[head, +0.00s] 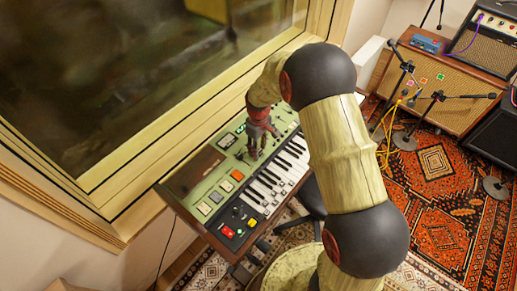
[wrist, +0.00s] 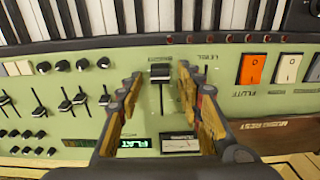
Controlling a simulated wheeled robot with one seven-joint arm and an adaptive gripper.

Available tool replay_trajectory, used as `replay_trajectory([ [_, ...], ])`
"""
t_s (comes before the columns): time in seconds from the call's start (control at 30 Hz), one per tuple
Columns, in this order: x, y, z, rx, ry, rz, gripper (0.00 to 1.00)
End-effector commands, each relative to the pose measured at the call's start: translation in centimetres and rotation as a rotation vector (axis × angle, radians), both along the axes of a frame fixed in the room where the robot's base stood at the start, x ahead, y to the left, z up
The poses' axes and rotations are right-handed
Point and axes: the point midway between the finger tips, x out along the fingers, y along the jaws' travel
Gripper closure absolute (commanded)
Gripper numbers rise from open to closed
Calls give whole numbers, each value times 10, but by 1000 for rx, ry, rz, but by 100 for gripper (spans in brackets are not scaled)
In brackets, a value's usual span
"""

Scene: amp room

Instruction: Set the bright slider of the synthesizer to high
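The green synthesizer (head: 205,180) stands below the window, and its panel (wrist: 80,110) fills most of the wrist view, with lettering upside down. My gripper (head: 254,152) reaches down over the panel behind the keys. In the wrist view my gripper (wrist: 160,82) is open, one finger on each side of a black slider cap (wrist: 160,72), with gaps between fingers and cap. The cap sits at the key-side end of its slot. I cannot read a label naming this slider as bright. A small display (wrist: 132,143) reads "FLAT".
Another slider (wrist: 203,70) is partly hidden behind the right finger, near the word "LEVEL". Several sliders (wrist: 65,104) and knobs lie to the left. An orange switch (wrist: 252,69) and white switches (wrist: 288,68) lie to the right. The window frame (head: 150,178) rises close behind the synthesizer.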

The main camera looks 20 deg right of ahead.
Motion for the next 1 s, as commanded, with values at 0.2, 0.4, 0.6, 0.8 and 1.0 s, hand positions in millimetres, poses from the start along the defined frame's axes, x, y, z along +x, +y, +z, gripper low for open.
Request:
replay_trajectory([
  [0.2, 0, 0, 0, 0, 0, 0, 72],
  [0.4, 0, 0, 0, -1, 1, 0, 83],
  [0.6, 0, 0, 0, -1, 1, 0, 94],
  [0.8, 0, 0, 0, -1, 1, 0, 100],
  [1.0, 0, 0, 0, -1, 1, 0, 100],
])
